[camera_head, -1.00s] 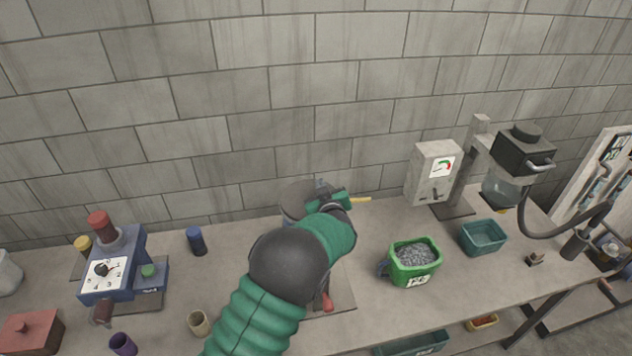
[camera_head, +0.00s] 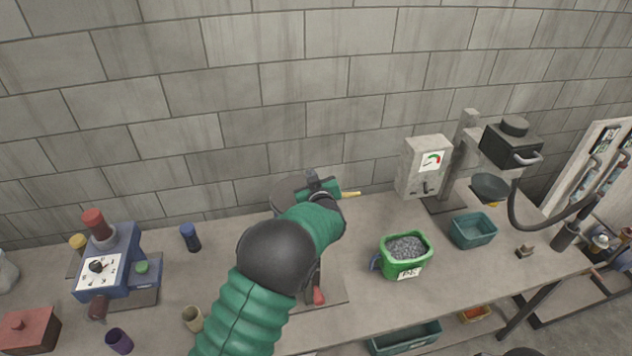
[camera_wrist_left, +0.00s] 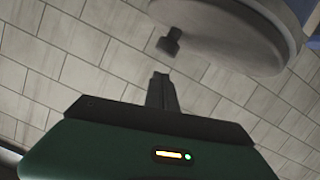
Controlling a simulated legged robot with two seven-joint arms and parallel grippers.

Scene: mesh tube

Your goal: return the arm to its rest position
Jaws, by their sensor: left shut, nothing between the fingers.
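My left arm, green with a dark grey joint, reaches from the bottom of the head view over the middle of the bench (camera_head: 355,285). My left gripper (camera_head: 311,175) is at the far end of the arm, in front of a grey round-topped machine (camera_head: 284,190) that the arm partly hides. In the left wrist view the dark fingers (camera_wrist_left: 161,90) are together and hold nothing. A large pale round part (camera_wrist_left: 235,35) with a dark knob (camera_wrist_left: 169,42) is close beyond them; I cannot tell whether they touch. My right gripper is not in view.
A green container of grey granules (camera_head: 405,257) and a teal bin (camera_head: 473,230) stand right of the arm. A gauge box (camera_head: 424,167) and a hosed machine (camera_head: 510,148) are behind. A blue machine (camera_head: 110,265) and several cups stand left. A block wall closes the back.

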